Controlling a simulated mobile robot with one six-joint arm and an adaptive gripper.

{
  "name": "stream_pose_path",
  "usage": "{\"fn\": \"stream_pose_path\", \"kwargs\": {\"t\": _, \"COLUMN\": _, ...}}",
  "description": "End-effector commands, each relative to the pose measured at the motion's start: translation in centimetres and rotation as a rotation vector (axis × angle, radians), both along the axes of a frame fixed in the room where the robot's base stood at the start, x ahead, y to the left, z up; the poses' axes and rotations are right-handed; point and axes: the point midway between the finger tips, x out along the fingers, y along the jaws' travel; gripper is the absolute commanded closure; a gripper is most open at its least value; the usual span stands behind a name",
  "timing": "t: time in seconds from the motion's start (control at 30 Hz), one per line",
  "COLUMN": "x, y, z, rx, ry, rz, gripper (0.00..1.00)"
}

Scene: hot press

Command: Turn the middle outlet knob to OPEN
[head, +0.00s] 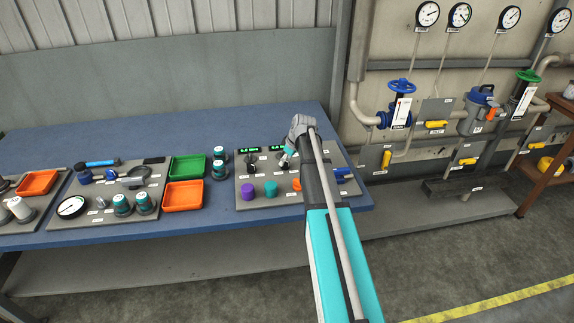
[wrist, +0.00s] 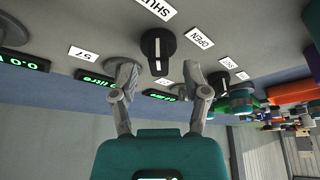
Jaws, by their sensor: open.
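The black outlet knob (wrist: 157,50) with a white pointer line stands at the top middle of the wrist view. The SHUT label (wrist: 157,8) is above it and the OPEN label (wrist: 201,37) to its right. The white line runs nearly up and down in the picture, not toward OPEN. My gripper (wrist: 162,72) is open, one finger on each side just below the knob, without clear contact. In the head view my gripper (head: 287,155) is over the grey panel (head: 241,206); the arm hides part of that panel, and I cannot make out the same knob there.
Another black knob (wrist: 218,82) stands to the right in the wrist view, and a dark knob (wrist: 12,32) to the left. Green displays (wrist: 22,62) line the panel edge.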

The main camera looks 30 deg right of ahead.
Motion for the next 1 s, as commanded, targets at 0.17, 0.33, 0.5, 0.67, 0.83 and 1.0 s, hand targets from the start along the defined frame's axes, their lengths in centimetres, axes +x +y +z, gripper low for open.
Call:
{"fn": "stream_pose_path", "kwargs": {"t": 0.17, "x": 0.28, "y": 0.12, "z": -0.84, "rx": 0.000, "ry": 0.000, "rz": 0.000, "gripper": 0.40}}
{"fn": "stream_pose_path", "kwargs": {"t": 0.33, "x": 0.33, "y": 0.15, "z": -0.93, "rx": 0.000, "ry": 0.000, "rz": 0.000, "gripper": 0.40}}
{"fn": "stream_pose_path", "kwargs": {"t": 0.5, "x": 0.32, "y": 0.14, "z": -0.89, "rx": 0.000, "ry": 0.000, "rz": 0.000, "gripper": 0.40}}
{"fn": "stream_pose_path", "kwargs": {"t": 0.67, "x": 0.32, "y": 0.13, "z": -0.90, "rx": 0.000, "ry": 0.000, "rz": 0.000, "gripper": 0.55}}
{"fn": "stream_pose_path", "kwargs": {"t": 0.83, "x": 0.32, "y": 0.13, "z": -0.90, "rx": 0.000, "ry": 0.000, "rz": 0.000, "gripper": 0.86}}
{"fn": "stream_pose_path", "kwargs": {"t": 1.0, "x": 0.29, "y": 0.15, "z": -0.90, "rx": 0.000, "ry": 0.000, "rz": 0.000, "gripper": 1.00}}
